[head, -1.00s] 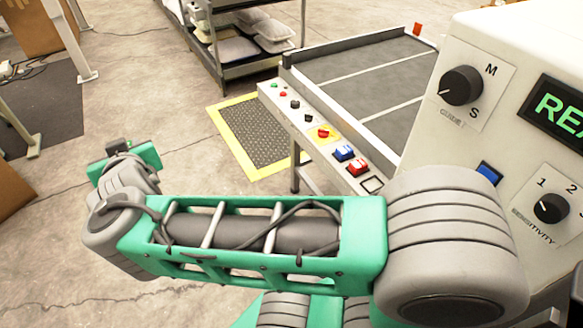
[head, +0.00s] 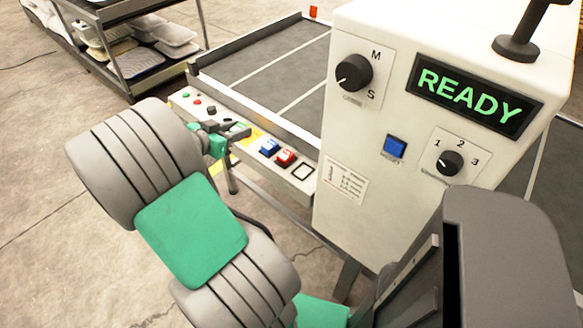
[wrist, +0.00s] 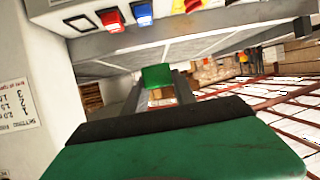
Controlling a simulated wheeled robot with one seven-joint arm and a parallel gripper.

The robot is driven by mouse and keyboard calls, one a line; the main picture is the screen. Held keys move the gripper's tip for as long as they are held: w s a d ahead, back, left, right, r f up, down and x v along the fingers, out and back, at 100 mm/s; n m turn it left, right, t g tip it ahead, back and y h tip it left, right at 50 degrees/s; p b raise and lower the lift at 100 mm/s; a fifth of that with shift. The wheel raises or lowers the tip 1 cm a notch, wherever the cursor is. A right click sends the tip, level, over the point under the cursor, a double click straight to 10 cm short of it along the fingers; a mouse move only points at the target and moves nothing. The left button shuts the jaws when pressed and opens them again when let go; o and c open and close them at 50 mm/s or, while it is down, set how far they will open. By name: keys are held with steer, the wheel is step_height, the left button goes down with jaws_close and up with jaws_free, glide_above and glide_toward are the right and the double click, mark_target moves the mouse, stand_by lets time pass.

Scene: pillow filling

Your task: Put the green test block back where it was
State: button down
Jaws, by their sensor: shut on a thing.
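The green test block (wrist: 156,77) is held between the two dark fingers of my gripper (wrist: 157,92) in the wrist view. In the head view my gripper (head: 232,131) is over the control strip (head: 193,115), near its yellow-backed button and left of the blue button. The block is too small there to tell clearly from the green gripper parts. The square also shows in the wrist view (wrist: 82,23), at the upper left.
A blue button (head: 269,147) and a red button (head: 285,157) lie beside the square. The white machine housing (head: 345,185) with a lit READY display (head: 468,96) stands right of the strip. The conveyor (head: 260,62) lies behind. A shelf rack (head: 155,70) stands at back left.

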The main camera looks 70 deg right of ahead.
mark_target(302, 172)
steer(key=s+d+f+m+g+y, duration=0.2)
steer(key=s+m+g, duration=0.1)
steer(key=s, duration=0.6)
steer(key=s+d+f+m+g+y, duration=0.2)
steer(key=s+d+m+g, duration=0.1)
steer(key=s, duration=0.5)
steer(key=f, duration=0.9)
steer(key=shift+s+a, duration=0.1)
steer(key=shift+a, duration=0.1)
steer(key=shift+f, duration=0.15)
steer(key=shift+f, duration=0.15)
steer(key=c, duration=1)
jaws_free()
